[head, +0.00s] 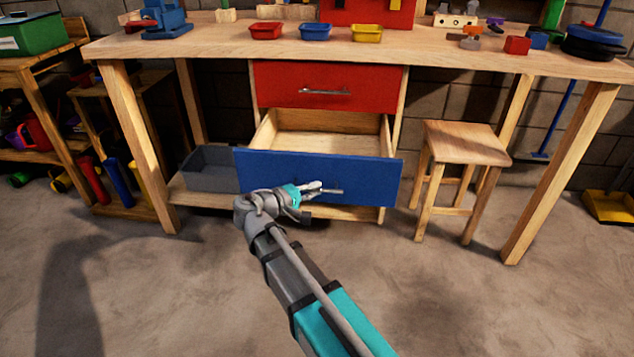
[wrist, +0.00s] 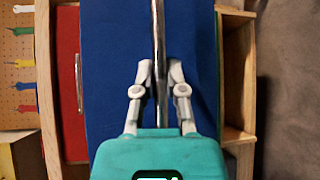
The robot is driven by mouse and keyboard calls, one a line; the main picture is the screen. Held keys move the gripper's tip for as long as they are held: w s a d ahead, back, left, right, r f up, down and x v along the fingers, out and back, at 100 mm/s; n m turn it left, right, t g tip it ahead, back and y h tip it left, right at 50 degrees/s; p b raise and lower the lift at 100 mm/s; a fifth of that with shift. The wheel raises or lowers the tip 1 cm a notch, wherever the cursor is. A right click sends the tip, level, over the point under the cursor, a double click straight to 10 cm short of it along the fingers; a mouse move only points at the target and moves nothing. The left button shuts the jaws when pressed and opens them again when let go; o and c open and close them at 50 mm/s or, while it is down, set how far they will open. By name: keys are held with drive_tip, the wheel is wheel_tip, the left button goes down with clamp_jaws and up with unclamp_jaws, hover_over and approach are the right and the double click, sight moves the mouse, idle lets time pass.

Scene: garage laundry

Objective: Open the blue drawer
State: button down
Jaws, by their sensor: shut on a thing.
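The blue drawer (head: 365,180) is pulled out from the workbench below the red drawer, and its bare wooden inside shows from above. Its blue front also fills the middle of the wrist view (wrist: 200,40). My gripper (head: 318,189) is at the drawer front, shut on the metal bar handle (head: 334,191). In the wrist view the two fingers of my gripper (wrist: 160,75) lie either side of the handle (wrist: 159,30). The part of the handle between the fingers is partly hidden in the head view.
The red drawer (head: 328,85) above is shut. A wooden stool (head: 463,144) stands right of the blue drawer, close to its side. A grey bin (head: 208,172) sits on the low shelf at left. The concrete floor (head: 440,300) in front is clear.

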drive_tip(key=shift+s, duration=0.9)
drive_tip(key=c, duration=0.7)
unclamp_jaws()
drive_tip(key=shift+w, duration=0.1)
